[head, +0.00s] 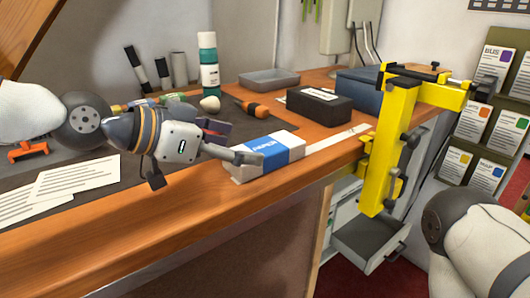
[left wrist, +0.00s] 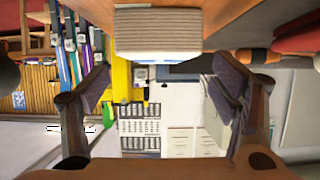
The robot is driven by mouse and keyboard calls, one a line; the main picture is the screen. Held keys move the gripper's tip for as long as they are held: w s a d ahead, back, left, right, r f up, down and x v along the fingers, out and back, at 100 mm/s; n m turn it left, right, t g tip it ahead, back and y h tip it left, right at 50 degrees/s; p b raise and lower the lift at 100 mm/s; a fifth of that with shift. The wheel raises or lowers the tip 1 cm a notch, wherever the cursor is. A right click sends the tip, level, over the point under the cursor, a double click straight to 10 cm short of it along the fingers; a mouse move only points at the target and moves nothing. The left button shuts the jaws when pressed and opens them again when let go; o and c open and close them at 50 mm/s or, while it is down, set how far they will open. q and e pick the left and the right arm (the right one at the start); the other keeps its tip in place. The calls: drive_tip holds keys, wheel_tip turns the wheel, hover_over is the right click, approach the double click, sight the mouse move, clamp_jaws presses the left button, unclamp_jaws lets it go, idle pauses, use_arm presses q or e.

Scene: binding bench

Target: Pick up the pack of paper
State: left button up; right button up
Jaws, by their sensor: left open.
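The pack of paper (head: 287,142) is a white block with a blue band and lies flat on the wooden bench near its front edge. My left gripper (head: 233,143) is open at the pack's left end, with one finger in front of that end in the head view. In the left wrist view the pack's layered end (left wrist: 158,32) shows at the top centre, beyond the spread fingers of the left gripper (left wrist: 160,88). Nothing is between the fingers. Whether a finger touches the pack I cannot tell. My right gripper is out of view.
A yellow clamp stand (head: 400,135) rises at the bench edge right of the pack. A black box (head: 319,105), a grey tray (head: 268,79) and an orange-handled tool (head: 252,107) lie behind it. Loose printed sheets (head: 75,178) lie at left. An open drawer (head: 370,240) is below.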

sight(258, 148)
use_arm(q)
drive_tip(key=x, duration=0.5)
drive_tip(key=shift+w+d+f, duration=0.1)
drive_tip(key=shift+d+f, duration=0.1)
drive_tip(key=shift+d, duration=0.15)
drive_tip(key=shift+a+r, duration=0.1)
drive_tip(key=shift+c, duration=0.6)
drive_tip(key=c, duration=1.4)
drive_tip(key=shift+o, duration=0.2)
